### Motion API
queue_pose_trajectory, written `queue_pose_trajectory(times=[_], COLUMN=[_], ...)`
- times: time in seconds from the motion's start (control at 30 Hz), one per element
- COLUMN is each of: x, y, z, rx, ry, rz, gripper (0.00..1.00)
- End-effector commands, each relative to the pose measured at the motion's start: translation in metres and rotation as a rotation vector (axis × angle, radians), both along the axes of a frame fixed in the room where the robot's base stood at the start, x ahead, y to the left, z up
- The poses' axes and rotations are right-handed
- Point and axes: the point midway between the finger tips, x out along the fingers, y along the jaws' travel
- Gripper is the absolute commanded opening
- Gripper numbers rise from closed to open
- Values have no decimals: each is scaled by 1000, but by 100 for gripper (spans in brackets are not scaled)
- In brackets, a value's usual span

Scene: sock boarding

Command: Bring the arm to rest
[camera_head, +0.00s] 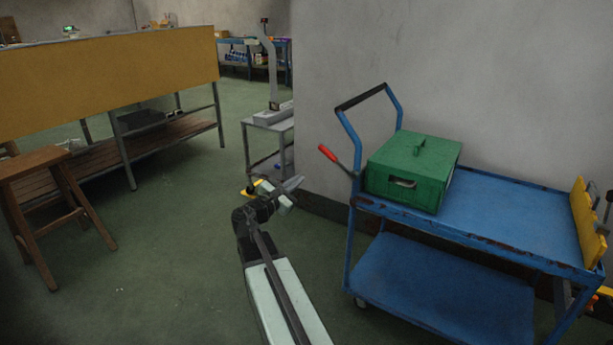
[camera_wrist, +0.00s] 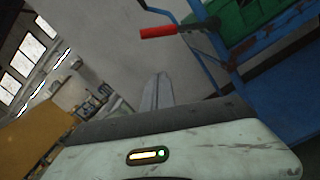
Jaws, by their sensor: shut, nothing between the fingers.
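My gripper (camera_head: 293,184) is at the end of my arm, over the floor in the lower middle of the head view. It is shut with nothing between its fingers, and it points up and to the right toward the wall. In the wrist view my gripper (camera_wrist: 158,78) shows as two grey fingers side by side at the centre. It is left of the blue cart (camera_head: 510,210) and appears apart from it.
A green metal box (camera_head: 412,170) sits on the cart, with a red-handled lever (camera_head: 328,153) at the cart's left end. A small grey stand (camera_head: 268,120) is behind my gripper. A wooden stool (camera_head: 35,165) and a bench (camera_head: 110,80) are left. Open green floor (camera_head: 160,260) lies between.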

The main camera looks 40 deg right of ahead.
Motion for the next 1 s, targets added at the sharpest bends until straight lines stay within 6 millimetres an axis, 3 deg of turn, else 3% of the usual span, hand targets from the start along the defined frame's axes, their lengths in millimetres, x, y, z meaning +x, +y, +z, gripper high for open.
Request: queue_pose_trajectory(times=[0.13,0.67,0.77,0.87,1.0], x=[-2,-2,8,22,20], y=[9,9,26,61,111], z=[-1,-1,1,-1,-49], rx=[0,0,1,20,276], ry=[0,0,-1,-5,-90], rz=[1,0,27,80,96], gripper=[0,0,0,0,0])
